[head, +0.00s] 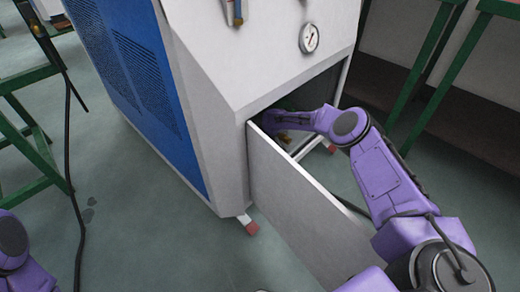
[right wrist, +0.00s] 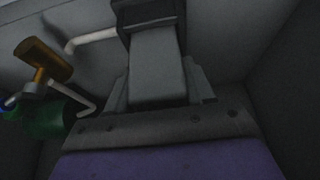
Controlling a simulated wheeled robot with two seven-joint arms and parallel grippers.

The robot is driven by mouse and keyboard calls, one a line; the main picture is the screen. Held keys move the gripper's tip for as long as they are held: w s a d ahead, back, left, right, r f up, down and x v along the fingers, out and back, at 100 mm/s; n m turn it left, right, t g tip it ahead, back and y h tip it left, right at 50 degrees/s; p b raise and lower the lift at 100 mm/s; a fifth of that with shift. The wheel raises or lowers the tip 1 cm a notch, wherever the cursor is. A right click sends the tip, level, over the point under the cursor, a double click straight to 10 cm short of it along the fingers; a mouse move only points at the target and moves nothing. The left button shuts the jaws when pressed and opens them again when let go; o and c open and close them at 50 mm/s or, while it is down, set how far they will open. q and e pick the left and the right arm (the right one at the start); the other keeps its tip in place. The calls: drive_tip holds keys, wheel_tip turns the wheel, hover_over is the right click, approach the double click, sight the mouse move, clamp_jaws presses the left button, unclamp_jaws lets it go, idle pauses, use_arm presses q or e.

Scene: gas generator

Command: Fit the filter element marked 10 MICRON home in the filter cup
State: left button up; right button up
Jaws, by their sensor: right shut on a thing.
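My right arm reaches into the open lower compartment (head: 322,92) of the white and blue cabinet. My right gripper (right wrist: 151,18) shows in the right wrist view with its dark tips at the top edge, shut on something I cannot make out. No 10 MICRON marking is readable, and I cannot tell the filter element or filter cup for certain. An amber cylinder (right wrist: 44,60) is left of the gripper, apart from it. In the head view a small yellowish part (head: 283,137) shows beside my right gripper (head: 276,121). My left gripper is out of view.
The compartment door (head: 305,210) stands open below my right arm. A green cylinder (right wrist: 48,117) and a pale bent pipe (right wrist: 91,39) are inside, at the left. A gauge (head: 309,38) is above the opening.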

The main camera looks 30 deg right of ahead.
drive_tip(key=shift+r, duration=0.2)
drive_tip(key=shift+f, duration=0.2)
drive_tip(key=o, duration=1.3)
drive_tip(key=shift+r, duration=0.1)
drive_tip(key=p+v, duration=0.2)
drive_tip(key=v, duration=0.1)
drive_tip(key=p+v, duration=0.1)
drive_tip(key=v, duration=0.1)
drive_tip(key=shift+w+a+r+p, duration=0.1)
drive_tip(key=shift+w+r+p, duration=0.15)
drive_tip(key=shift+p, duration=0.1)
drive_tip(key=s+d+p, duration=0.1)
drive_tip(key=s, duration=0.3)
drive_tip(key=s+d+p, duration=0.1)
drive_tip(key=s+p, duration=0.1)
drive_tip(key=s, duration=0.2)
drive_tip(key=s+d+p, duration=0.1)
drive_tip(key=s+d, duration=0.1)
drive_tip(key=s, duration=0.2)
drive_tip(key=shift+f+p, duration=0.2)
drive_tip(key=shift+p, duration=0.15)
drive_tip(key=shift+w, duration=0.1)
